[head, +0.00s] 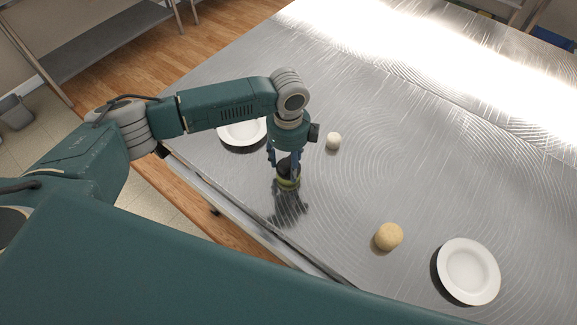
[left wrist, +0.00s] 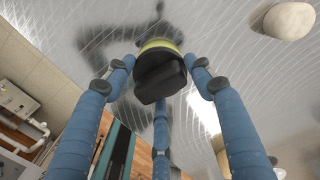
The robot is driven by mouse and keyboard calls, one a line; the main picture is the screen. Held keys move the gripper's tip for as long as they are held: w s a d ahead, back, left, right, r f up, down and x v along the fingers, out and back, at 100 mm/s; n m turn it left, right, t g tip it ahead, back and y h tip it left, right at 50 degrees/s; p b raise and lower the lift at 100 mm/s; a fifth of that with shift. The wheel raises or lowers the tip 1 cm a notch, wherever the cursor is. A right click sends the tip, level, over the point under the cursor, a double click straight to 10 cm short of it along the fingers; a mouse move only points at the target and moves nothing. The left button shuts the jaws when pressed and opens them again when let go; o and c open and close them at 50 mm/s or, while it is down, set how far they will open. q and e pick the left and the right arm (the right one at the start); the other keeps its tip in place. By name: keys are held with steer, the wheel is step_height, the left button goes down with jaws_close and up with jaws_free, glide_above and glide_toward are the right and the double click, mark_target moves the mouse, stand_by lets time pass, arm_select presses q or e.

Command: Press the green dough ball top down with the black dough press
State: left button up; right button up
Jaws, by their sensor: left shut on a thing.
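My left gripper (head: 284,167) points down over the metal table and is shut on the black dough press (head: 284,170). In the left wrist view the press (left wrist: 160,74) sits between the blue fingers. The green dough ball (head: 289,184) shows as a green band right under the press, on the table. In the left wrist view a thin green rim of the dough ball (left wrist: 158,44) shows past the press. The press covers most of it, and the two look in contact, though I cannot be sure. My right gripper is not in view.
A small white dough ball (head: 333,141) lies right of the gripper. A tan dough ball (head: 388,237) lies farther right, beside a white plate (head: 468,271). Another white plate (head: 241,132) is partly behind my left arm. The table (head: 400,140) is otherwise clear nearby.

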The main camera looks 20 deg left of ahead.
arm_select(q)
steer(key=shift+f+p, duration=0.15)
steer(key=shift+p, duration=0.15)
stand_by(0.6)
stand_by(0.7)
step_height(320, 180, up, 2)
steer(key=shift+p, duration=0.45)
steer(key=shift+r, duration=0.55)
steer(key=shift+r, duration=0.1)
steer(key=shift+r, duration=2.9)
